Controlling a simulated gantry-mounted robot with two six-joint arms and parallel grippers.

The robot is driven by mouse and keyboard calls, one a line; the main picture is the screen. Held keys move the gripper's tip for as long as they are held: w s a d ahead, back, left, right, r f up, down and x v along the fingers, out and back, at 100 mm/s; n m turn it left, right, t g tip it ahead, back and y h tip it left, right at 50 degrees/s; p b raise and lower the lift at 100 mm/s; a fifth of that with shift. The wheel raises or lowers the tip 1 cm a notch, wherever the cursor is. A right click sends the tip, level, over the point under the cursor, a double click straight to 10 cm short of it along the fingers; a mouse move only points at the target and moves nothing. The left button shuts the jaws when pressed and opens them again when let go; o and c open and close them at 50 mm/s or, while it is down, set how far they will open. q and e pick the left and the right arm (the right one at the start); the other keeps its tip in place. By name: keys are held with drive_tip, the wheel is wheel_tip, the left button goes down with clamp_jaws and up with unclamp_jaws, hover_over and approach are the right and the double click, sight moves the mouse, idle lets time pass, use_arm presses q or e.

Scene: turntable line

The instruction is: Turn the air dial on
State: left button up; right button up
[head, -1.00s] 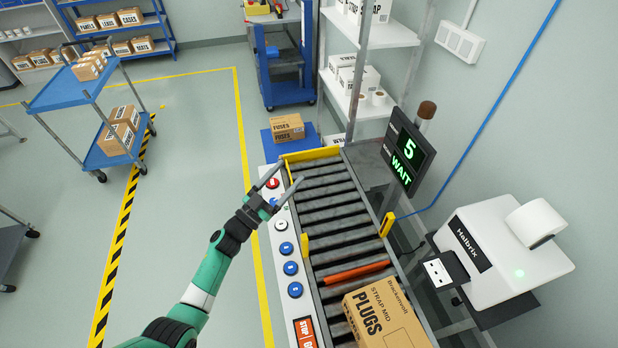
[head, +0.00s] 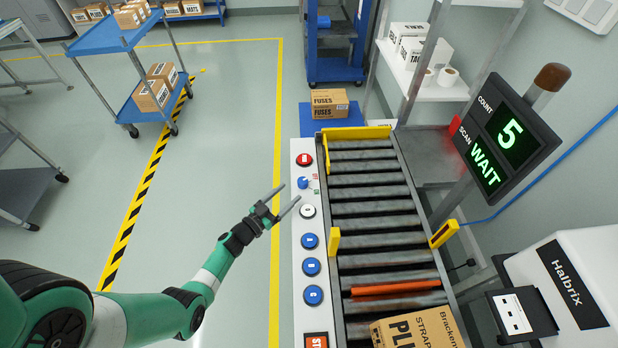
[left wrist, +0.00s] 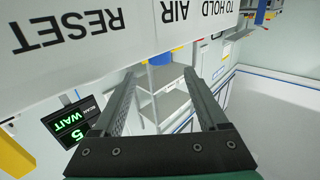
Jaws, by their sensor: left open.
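The air dial (head: 303,182) is a small blue knob on the white control panel (head: 311,230), between a red button above and a white button below. Small red and green marks sit to its right. My left gripper (head: 291,192) is open and empty, its fingertips by the panel's left edge, just below and left of the dial in the head view. I cannot tell the height gap. In the left wrist view, the open fingers (left wrist: 160,75) show below upside-down panel labels reading RESET, AIR and TO HOLD. I cannot make out the dial surely there. My right gripper is out of view.
Blue buttons (head: 311,266) line the lower panel. The display (head: 506,138) reads 5 and WAIT. A white Halbrix machine (head: 575,270) stands right. Floor left of the panel is open.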

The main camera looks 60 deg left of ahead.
sight(306, 178)
use_arm(q)
drive_tip(key=b+x, duration=0.5)
drive_tip(key=x, duration=0.5)
drive_tip(key=shift+w+f, duration=0.1)
drive_tip(key=shift+f, duration=0.1)
drive_tip(key=shift+w+a+r, duration=0.15)
drive_tip(key=shift+w+r, duration=0.05)
drive_tip(key=shift+w, duration=0.25)
clamp_jaws()
